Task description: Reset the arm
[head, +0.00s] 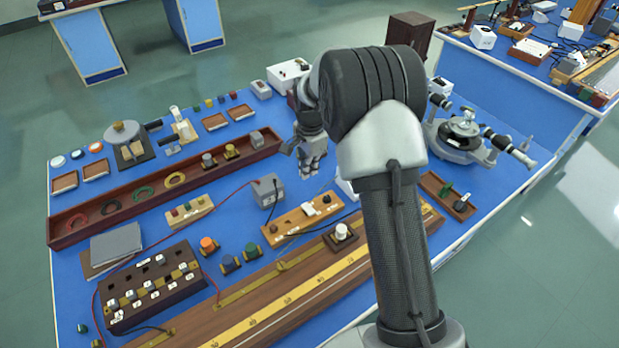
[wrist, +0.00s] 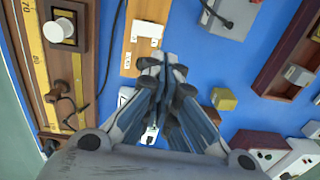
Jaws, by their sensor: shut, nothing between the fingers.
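My gripper (head: 309,157) hangs above the middle of the blue bench (head: 215,205), its fingers pointing down. My arm rises from the lower right and covers part of the bench behind it. In the wrist view my gripper (wrist: 163,72) has its fingers brought together with nothing held between them. Below and just past the fingertips is a wooden board with white parts (wrist: 150,29); it also shows in the head view (head: 295,224). The fingers hide part of a white item beneath them. I cannot tell the exact height above the bench.
A long wooden rail with a yellow scale (head: 290,302) runs along the front. A long dark wooden tray (head: 107,212) lies at the left. A spectrometer (head: 463,138) stands at the right. A grey box (head: 268,189) and a dark block with several plugs (head: 150,288) stand on the bench.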

